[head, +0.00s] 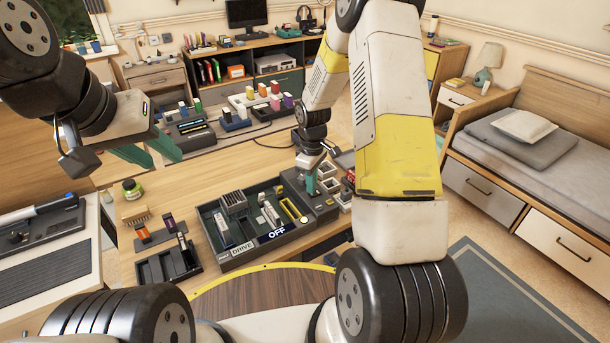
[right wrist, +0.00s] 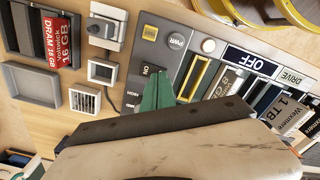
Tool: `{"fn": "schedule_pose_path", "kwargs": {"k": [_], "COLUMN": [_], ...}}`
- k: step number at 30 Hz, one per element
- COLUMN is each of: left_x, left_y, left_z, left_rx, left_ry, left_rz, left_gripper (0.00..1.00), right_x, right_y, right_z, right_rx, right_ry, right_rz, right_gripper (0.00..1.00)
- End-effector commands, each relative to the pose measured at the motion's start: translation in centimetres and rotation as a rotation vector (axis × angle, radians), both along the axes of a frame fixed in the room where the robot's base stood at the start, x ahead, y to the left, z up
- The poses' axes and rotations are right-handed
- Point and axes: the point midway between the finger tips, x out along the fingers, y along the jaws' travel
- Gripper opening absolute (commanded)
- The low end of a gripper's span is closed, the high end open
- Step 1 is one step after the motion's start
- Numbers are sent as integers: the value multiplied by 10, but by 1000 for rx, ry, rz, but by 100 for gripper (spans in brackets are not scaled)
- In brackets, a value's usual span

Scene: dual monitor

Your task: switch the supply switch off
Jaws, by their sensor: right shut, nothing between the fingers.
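A grey control strip (right wrist: 165,65) with ON and PWR markings runs along the side of a dark case (head: 262,252). The supply switch appears to be by the ON marking (right wrist: 146,70); the fingers partly cover that spot, so its position is unclear. My right gripper (right wrist: 158,92) is shut and empty, its green fingertips over the strip beside the ON marking. I cannot tell if they touch it. In the head view it points down at the case's right end (head: 311,188). A display (head: 277,232) on the case reads OFF. My left gripper (head: 150,152) is open and empty, above the desk's left side.
The case holds drives and a yellow-framed slot (right wrist: 195,78). Small trays, one with a red DRAM box (right wrist: 58,52), lie beside it. A dark rack (head: 168,265), a brush (head: 138,214) and a green jar (head: 132,188) stand to the left. Bare desk lies behind the case.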

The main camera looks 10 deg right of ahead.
Motion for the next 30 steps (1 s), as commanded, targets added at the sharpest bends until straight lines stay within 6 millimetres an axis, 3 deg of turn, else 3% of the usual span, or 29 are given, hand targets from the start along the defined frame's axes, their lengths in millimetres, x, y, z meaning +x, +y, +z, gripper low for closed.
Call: {"fn": "schedule_pose_path", "kwargs": {"k": [30], "left_x": [0], "left_y": [0], "left_z": [0], "left_rx": [0], "left_ry": [0], "left_rz": [0], "left_gripper": [36], "right_x": [0], "right_y": [0], "right_z": [-10], "right_rx": [0], "right_ry": [0], "right_rz": [0], "right_gripper": [0]}}
